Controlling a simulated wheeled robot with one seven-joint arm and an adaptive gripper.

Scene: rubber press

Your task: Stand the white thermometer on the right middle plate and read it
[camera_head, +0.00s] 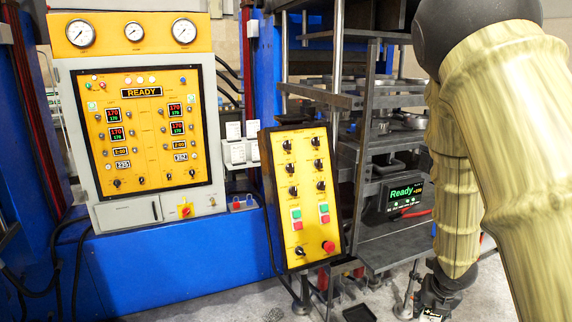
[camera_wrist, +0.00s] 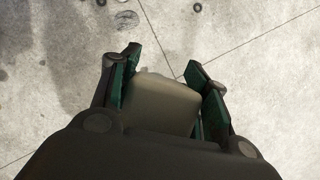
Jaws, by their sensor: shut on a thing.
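My gripper (camera_wrist: 168,85) is shut on a pale, block-shaped thing (camera_wrist: 165,103), which looks to be the white thermometer. The thing sits between the green-lined fingers, above the concrete floor; its display face does not show. In the head view my gripper (camera_head: 434,308) hangs low at the bottom right, partly cut off by the frame edge. The press plates (camera_head: 322,95) are stacked in the middle right, partly hidden by my arm. I cannot tell the right middle plate apart from here.
A yellow slanted control box (camera_head: 305,195) stands before the press. A dark device with a green "Ready" display (camera_head: 404,192) sits among the lower plates. A yellow panel (camera_head: 150,125) is at the left. Small items lie on the floor (camera_wrist: 125,19), which is otherwise mostly clear.

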